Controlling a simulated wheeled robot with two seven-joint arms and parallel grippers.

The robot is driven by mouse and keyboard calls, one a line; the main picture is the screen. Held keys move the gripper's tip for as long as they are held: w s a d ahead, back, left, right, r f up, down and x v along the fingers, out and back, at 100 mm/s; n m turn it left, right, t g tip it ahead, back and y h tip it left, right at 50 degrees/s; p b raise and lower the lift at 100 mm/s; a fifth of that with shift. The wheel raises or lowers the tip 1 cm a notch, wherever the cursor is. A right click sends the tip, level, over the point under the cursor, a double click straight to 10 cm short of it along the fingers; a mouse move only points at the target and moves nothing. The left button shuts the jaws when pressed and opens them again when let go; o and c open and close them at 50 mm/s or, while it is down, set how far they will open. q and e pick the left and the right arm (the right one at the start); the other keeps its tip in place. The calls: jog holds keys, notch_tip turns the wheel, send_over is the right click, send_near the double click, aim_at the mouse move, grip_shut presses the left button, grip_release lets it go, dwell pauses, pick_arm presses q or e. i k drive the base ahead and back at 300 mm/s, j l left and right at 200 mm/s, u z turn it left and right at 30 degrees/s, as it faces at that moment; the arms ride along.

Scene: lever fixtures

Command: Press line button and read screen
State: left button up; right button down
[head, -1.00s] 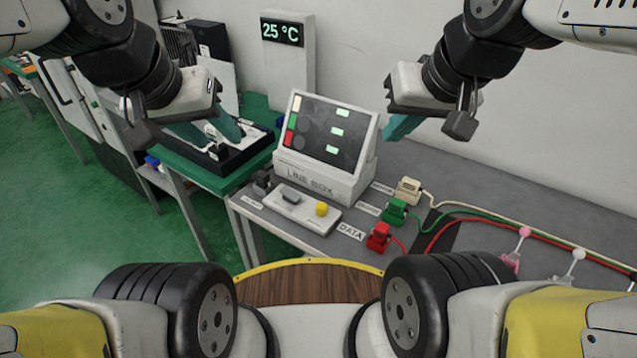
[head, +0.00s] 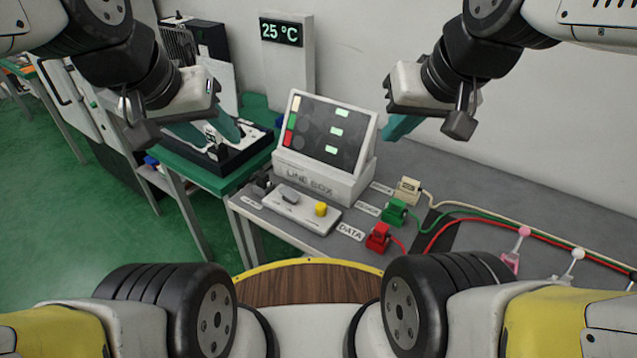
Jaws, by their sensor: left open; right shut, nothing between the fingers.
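The line box (head: 322,182) is a white case on the grey table with a tilted dark screen (head: 328,132). The screen has cream, green and red squares down its left side and several lit pale-green bars. In front of it lies a white control panel (head: 303,221) with a yellow button (head: 320,209) and a grey switch (head: 289,195). My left gripper (head: 228,134) is open, left of the line box over the green-topped bench, empty. My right gripper (head: 397,127) is shut and empty, right of the screen and above the table. Neither touches the panel.
Cream (head: 407,190), green (head: 394,213) and red (head: 378,237) plugs with cables stand right of the panel, beside a DATA label (head: 350,232). A temperature display (head: 281,32) reads 25 °C. A dark device (head: 235,152) sits on the green bench (head: 205,178).

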aim_at(320, 208)
jog(key=k+j, duration=0.95)
jog(key=j+z, duration=0.05)
jog(key=j, duration=0.05)
